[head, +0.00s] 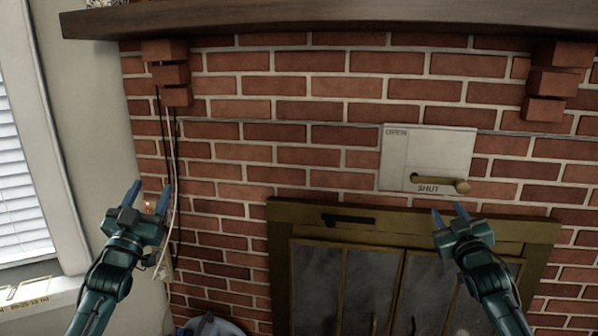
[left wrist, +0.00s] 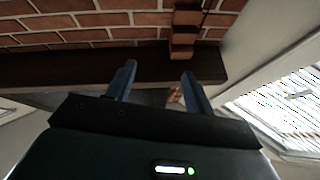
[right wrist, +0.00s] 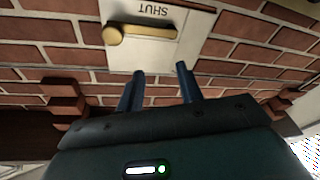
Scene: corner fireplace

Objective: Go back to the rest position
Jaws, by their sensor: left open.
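My left gripper (head: 150,187) is raised at the left, in front of the brick wall's left edge, open with nothing between its fingers. It also shows open in the left wrist view (left wrist: 158,70). My right gripper (head: 448,210) is raised just below the damper plate (head: 427,150) in the picture. Its fingers are apart and empty in the right wrist view (right wrist: 160,72). The brass handle (head: 440,183) lies by the word SHUT on the plate, and the right gripper appears apart from it.
A brass-framed fireplace door (head: 290,215) stands below the plate. A dark mantel (head: 330,20) runs across the top, with stepped brick corbels (head: 172,72) under it. Dark cables (head: 172,140) hang at the left. A window with blinds (head: 20,190) is at far left.

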